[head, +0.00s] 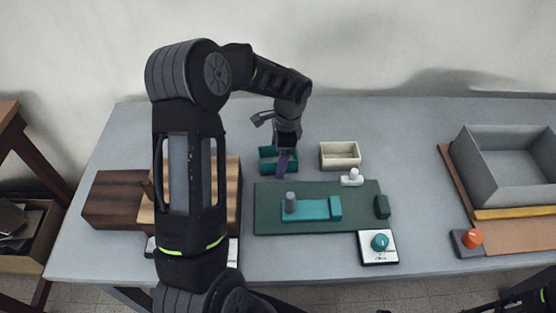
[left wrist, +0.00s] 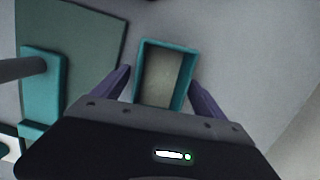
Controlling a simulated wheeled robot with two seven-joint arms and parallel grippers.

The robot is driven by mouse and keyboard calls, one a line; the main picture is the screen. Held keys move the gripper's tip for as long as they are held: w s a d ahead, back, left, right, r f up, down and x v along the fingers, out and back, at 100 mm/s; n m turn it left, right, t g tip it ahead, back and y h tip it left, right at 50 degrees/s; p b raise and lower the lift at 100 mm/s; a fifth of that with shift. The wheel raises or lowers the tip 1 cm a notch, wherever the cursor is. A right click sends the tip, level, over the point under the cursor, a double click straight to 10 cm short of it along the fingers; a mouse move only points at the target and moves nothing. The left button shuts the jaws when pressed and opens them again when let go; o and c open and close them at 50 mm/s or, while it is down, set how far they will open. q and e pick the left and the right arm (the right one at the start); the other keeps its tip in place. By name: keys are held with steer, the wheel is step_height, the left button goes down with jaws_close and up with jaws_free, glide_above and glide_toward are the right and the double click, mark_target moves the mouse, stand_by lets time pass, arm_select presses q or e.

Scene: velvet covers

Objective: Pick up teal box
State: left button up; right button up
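The teal box (head: 265,153) is a small open-topped tray on the grey table, behind the green mat. In the left wrist view the box (left wrist: 168,45) lies straight ahead, upright, with its inside empty. My left gripper (head: 284,163) is over the box in the head view and hides part of it. In the left wrist view its two purple fingers (left wrist: 163,78) are spread, one on each side of the box's near end. I cannot tell whether they touch its walls. My right gripper is not in view; only part of my right arm shows at the lower right.
A cream box (head: 340,155) stands to the right. The green mat (head: 270,225) carries a teal block piece (head: 310,209) with a grey peg. A white dial box (head: 378,247) is in front. Wooden blocks (head: 115,200) are left, a grey bin (head: 480,165) far right.

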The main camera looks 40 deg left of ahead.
arm_select(q)
steer(key=c, duration=1.3)
steer(key=shift+r, duration=0.1)
steer(key=shift+c, duration=0.2)
step_height(320, 180, up, 10)
steer(key=p, duration=0.7)
